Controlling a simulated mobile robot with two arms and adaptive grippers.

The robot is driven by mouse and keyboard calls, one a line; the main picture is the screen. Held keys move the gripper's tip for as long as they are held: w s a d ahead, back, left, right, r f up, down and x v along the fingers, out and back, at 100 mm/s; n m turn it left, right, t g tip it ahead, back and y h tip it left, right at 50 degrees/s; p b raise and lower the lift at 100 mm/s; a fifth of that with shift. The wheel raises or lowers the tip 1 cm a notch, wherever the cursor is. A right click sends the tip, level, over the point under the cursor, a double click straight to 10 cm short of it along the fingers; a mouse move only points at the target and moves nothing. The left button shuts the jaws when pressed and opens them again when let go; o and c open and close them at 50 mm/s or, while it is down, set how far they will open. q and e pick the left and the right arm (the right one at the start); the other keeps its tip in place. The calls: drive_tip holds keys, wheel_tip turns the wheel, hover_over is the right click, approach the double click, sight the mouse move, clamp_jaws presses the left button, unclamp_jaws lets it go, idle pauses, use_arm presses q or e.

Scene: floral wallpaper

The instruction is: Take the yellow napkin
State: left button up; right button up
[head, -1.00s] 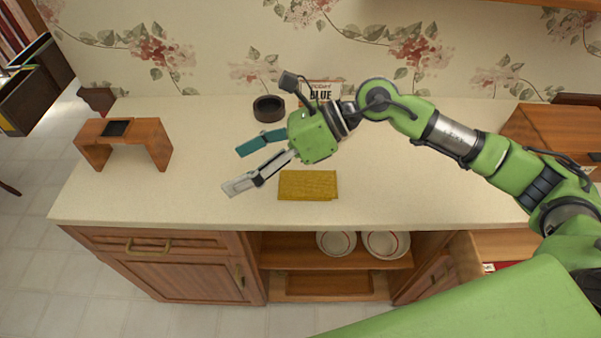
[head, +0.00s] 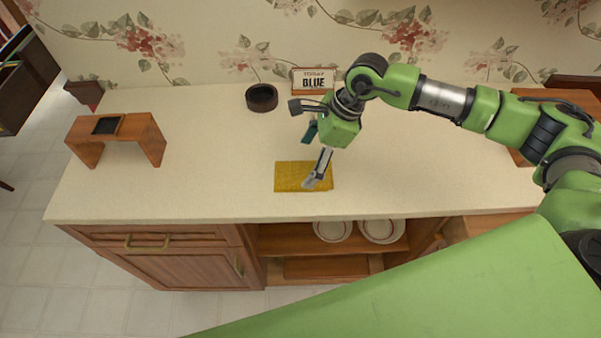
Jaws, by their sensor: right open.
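The yellow napkin (head: 292,177) lies flat on the pale countertop (head: 215,165), near its front edge. My right gripper (head: 309,160) is open and empty, with its fingers pointing down and to the left. The grey finger overlaps the right part of the napkin in the head view. The teal finger is farther back, behind the napkin. I cannot tell whether the grey finger touches the cloth or is above it. My left gripper is not in view.
A small wooden stand (head: 143,133) is at the left of the counter. A dark round bowl (head: 262,98) and a "BLUE" sign (head: 313,80) stand at the back. Plates (head: 381,231) sit on the open shelf below. The counter between stand and napkin is clear.

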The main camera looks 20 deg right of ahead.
sight(298, 174)
drive_tip(key=shift+a+f+p, duration=0.15)
drive_tip(key=shift+f+p, duration=0.1)
drive_tip(key=shift+p, duration=0.1)
drive_tip(key=p+x, duration=0.2)
drive_tip(key=x, duration=0.1)
drive_tip(key=shift+w+f, duration=0.15)
drive_tip(key=shift+f, duration=0.15)
drive_tip(key=shift+w+a+f, duration=0.1)
drive_tip(key=shift+a+f, duration=0.05)
drive_tip(key=shift+f, duration=0.35)
drive_tip(key=c, duration=1.3)
